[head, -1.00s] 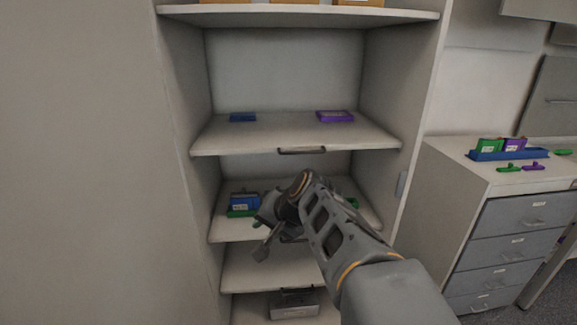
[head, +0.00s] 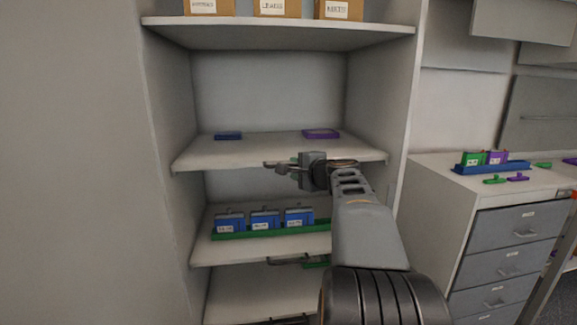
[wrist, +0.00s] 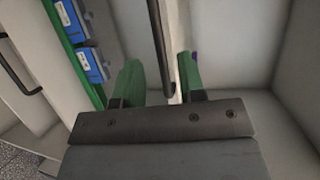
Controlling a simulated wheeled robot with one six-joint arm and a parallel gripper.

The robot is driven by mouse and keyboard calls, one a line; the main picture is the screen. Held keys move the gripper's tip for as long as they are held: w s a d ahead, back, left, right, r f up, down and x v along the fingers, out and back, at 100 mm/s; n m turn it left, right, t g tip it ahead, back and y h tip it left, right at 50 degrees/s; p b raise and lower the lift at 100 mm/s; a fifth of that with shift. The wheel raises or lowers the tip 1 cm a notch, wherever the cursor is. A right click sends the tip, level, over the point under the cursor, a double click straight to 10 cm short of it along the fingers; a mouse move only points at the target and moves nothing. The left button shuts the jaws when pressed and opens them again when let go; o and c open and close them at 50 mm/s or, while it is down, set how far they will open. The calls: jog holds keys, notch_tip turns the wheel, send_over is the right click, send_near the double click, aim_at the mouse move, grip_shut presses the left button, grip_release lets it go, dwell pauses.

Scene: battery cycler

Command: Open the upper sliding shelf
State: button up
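The upper sliding shelf (head: 255,150) is a pale board in the tall cabinet, with a blue item (head: 228,136) and a purple item (head: 321,133) on top. Its front edge is in line with the cabinet opening. My gripper (head: 282,166) is at the middle of this edge, largely covering the handle in the head view. In the wrist view, the dark bar handle (wrist: 158,45) runs between my two green fingers (wrist: 160,78), which are apart. The handle lies closer to the right finger, and a gap shows beside the left one. I cannot tell whether the right finger touches it.
The lower sliding shelf (head: 222,250) holds a green tray (head: 250,233) with blue labelled boxes and has its own handle (head: 288,261). Cardboard boxes (head: 272,8) stand above. A drawer unit (head: 515,232) stands at the right. The cabinet side walls flank the shelf.

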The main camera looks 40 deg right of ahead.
jog(key=shift+w+d+f, duration=0.1)
jog(key=shift+w+f, duration=0.15)
jog(key=shift+w, duration=1.05)
jog(key=shift+w+d+f, duration=0.1)
jog(key=shift+w+f, duration=0.1)
jog(key=shift+w, duration=1.05)
jog(key=shift+c, duration=0.2)
grip_shut()
